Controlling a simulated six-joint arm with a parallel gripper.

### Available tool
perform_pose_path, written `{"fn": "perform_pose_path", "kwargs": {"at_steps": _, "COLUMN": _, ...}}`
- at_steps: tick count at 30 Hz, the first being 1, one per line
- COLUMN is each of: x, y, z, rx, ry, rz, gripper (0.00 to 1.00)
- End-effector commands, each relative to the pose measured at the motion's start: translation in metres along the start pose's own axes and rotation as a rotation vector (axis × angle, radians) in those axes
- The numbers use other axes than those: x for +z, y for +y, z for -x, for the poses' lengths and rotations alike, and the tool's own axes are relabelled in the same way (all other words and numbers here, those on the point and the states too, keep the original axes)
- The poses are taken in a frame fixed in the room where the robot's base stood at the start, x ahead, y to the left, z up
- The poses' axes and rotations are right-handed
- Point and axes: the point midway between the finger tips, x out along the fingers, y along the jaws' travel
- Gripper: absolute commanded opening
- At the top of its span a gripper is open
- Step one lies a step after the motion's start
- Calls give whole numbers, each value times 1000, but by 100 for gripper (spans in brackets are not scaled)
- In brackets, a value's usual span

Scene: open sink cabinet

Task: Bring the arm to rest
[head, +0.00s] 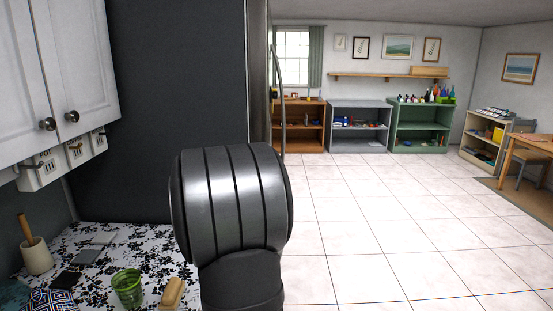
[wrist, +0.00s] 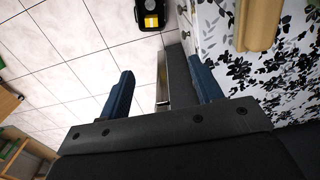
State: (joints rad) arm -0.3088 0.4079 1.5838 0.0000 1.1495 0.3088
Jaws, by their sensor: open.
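My gripper (wrist: 161,90) shows in the wrist view, its two blue fingers spread apart with nothing between them. It hangs over the white tiled floor beside the counter edge. In the head view a large grey joint of my arm stands in the middle, in front of the counter's right end, and my gripper is not visible there.
The floral counter (head: 135,250) carries a green glass (head: 128,288), a tan wooden piece (head: 172,293) and a utensil pot (head: 36,256). White cabinets (head: 60,70) hang above. A black-and-yellow object (wrist: 151,14) lies on the floor. Open tiled floor (head: 370,230) lies right.

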Motion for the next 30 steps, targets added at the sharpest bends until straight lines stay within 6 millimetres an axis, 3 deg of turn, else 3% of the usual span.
{"fn": "perform_pose_path", "kwargs": {"at_steps": 15, "x": -24, "y": 55, "z": -87, "rx": 1, "ry": -4, "rz": -3, "gripper": 59}}
{"fn": "perform_pose_path", "kwargs": {"at_steps": 30, "x": -26, "y": 112, "z": -169, "rx": 0, "ry": -4, "rz": -3, "gripper": 59}}
